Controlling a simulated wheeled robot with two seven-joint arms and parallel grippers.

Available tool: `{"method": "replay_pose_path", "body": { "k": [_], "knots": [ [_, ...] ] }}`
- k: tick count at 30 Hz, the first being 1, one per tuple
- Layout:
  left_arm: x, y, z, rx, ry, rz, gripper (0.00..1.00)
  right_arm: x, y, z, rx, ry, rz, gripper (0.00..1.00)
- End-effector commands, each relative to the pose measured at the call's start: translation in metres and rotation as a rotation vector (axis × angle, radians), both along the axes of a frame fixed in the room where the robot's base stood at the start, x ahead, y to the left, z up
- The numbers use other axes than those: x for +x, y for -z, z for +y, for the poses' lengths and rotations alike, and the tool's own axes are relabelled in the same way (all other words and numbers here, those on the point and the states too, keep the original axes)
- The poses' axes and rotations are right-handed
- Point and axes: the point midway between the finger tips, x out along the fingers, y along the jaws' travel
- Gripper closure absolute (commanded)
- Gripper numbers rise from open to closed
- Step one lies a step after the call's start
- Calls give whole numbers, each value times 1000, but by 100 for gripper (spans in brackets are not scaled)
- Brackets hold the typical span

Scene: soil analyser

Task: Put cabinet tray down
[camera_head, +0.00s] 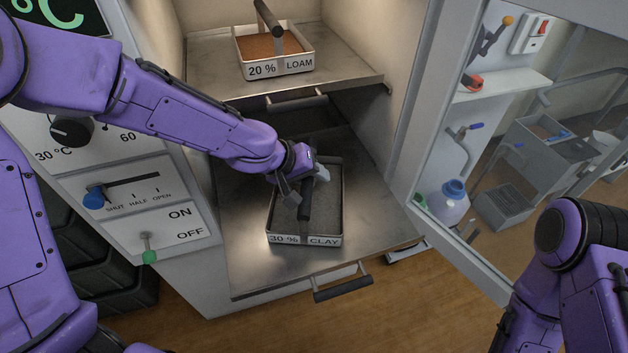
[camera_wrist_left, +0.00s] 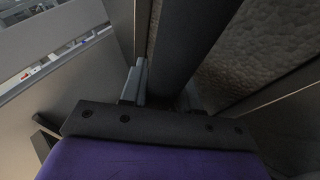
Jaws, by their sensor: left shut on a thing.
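The cabinet tray (camera_head: 334,240) is a pale rectangular tray labelled "30 % CLAY", filled with grey soil, with a dark bar handle (camera_head: 305,206) over it. It is level over the lower metal shelf (camera_head: 250,265), which is pulled out of the cabinet. I cannot tell whether its base touches the shelf. My left gripper (camera_head: 306,183) is shut on the handle from above. In the left wrist view the handle (camera_wrist_left: 195,40) runs between the fingers (camera_wrist_left: 160,92), with the soil (camera_wrist_left: 275,45) beside it. My right gripper is out of view; only my right arm shows.
A "20 % LOAM" tray (camera_head: 276,70) stands on the upper shelf (camera_head: 345,75). The lower shelf has a front handle (camera_head: 343,288) and bare metal around the clay tray. A control panel (camera_head: 160,205) is at left, and an open glass door (camera_head: 440,110) at right.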

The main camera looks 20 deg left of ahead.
Motion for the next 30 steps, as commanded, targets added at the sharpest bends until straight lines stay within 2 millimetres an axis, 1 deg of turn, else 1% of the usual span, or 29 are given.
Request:
{"method": "replay_pose_path", "body": {
  "k": [2,5,6,8,9,16,20,23,27,30],
  "knots": [
    [0,-2,0,-1,-1,-2,100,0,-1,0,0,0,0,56],
    [0,1,0,-1,-1,-2,100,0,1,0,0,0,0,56],
    [0,2,1,1,-2,0,66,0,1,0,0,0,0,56],
    [0,1,1,1,-2,-1,46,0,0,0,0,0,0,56],
    [0,1,1,1,-2,-1,44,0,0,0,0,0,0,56],
    [0,0,2,0,-4,-1,44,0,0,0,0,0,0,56],
    [-3,-10,5,0,-4,-4,44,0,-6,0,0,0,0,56],
    [-13,-29,13,-1,-5,-5,44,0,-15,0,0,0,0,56],
    [-32,-62,31,0,-5,-6,44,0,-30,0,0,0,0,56],
    [-46,-83,42,-1,-3,-5,44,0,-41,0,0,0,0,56]
  ]
}}
